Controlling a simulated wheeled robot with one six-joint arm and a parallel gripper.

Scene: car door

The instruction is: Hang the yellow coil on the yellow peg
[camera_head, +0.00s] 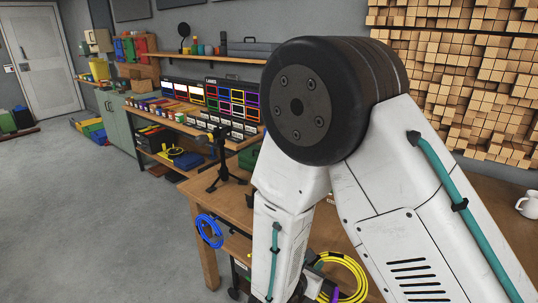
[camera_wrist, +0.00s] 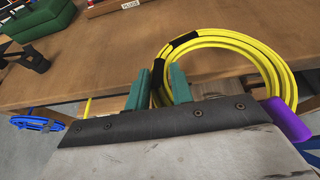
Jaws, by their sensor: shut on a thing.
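The yellow coil (camera_wrist: 284,72) is a bundle of loops with black wraps, in the wrist view at the front edge of the wooden table; it also shows in the head view (camera_head: 358,275), partly behind my arm. My gripper (camera_wrist: 158,84) has green fingers and is shut on the coil at a black wrap on its left side. A small yellow piece (camera_wrist: 88,106) at the table's front edge, left of my gripper, looks like the yellow peg; most of it is hidden by my gripper's body. In the head view my arm hides the gripper.
A blue coil (camera_wrist: 38,123) hangs at the table's front, left of the yellow piece. A purple part (camera_wrist: 288,119) is close to the coil's lower right. A black stand (camera_head: 224,165) and a green case (camera_wrist: 38,20) are on the table. A white mug (camera_head: 528,205) stands far right.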

